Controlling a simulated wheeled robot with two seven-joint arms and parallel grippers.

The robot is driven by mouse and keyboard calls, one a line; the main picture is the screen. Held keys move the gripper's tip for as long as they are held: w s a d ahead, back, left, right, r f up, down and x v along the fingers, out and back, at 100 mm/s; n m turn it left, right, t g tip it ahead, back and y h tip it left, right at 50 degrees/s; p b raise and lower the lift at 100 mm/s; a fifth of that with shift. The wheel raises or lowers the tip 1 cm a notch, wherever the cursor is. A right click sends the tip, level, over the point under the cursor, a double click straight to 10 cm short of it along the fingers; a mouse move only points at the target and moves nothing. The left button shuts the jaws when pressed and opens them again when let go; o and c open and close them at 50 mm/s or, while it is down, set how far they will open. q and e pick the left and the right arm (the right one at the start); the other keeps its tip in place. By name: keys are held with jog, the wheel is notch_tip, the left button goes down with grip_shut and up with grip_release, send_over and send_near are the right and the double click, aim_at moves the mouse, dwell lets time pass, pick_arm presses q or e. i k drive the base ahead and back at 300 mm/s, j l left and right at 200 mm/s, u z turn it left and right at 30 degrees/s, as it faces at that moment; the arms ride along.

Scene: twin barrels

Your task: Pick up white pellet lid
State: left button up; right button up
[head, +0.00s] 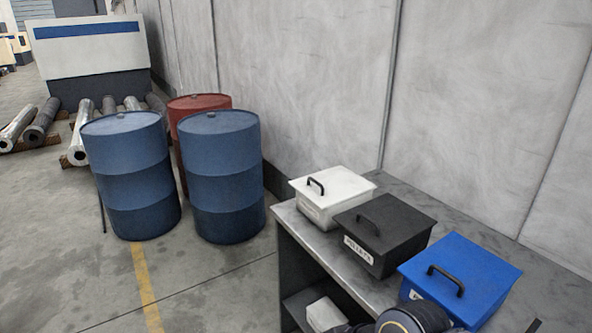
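A white box with a white lid (332,183) stands at the far left end of the grey bench. The lid lies flat on the box and has a small black handle (316,185) on top. The box's front has a faint label, too small to read. Part of an arm of mine, dark with a gold ring, shows at the bottom edge, in front of the blue box. I cannot make out the fingers of either gripper. No gripper is seen at the white lid.
A black lidded box (385,227) with a label and a blue lidded box (460,270) stand nearer on the bench (325,247). A white item (325,314) lies on the shelf below. Blue barrels (222,175) and a red barrel (199,104) stand left. A wall runs behind the bench.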

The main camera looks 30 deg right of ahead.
aim_at(332, 186)
jog(key=i+z, duration=0.3)
jog(key=i, duration=0.25)
jog(key=i+j+z, duration=0.3)
jog(key=i, duration=0.25)
jog(key=i+z, duration=0.45)
jog(key=i+j+z, duration=0.1)
jog(key=i+z, duration=0.15)
jog(key=z, duration=0.25)
jog(key=i+j+z, duration=0.3)
jog(key=z, duration=0.15)
jog(key=i+j+z, duration=0.25)
jog(key=z, duration=0.2)
jog(key=j, duration=0.1)
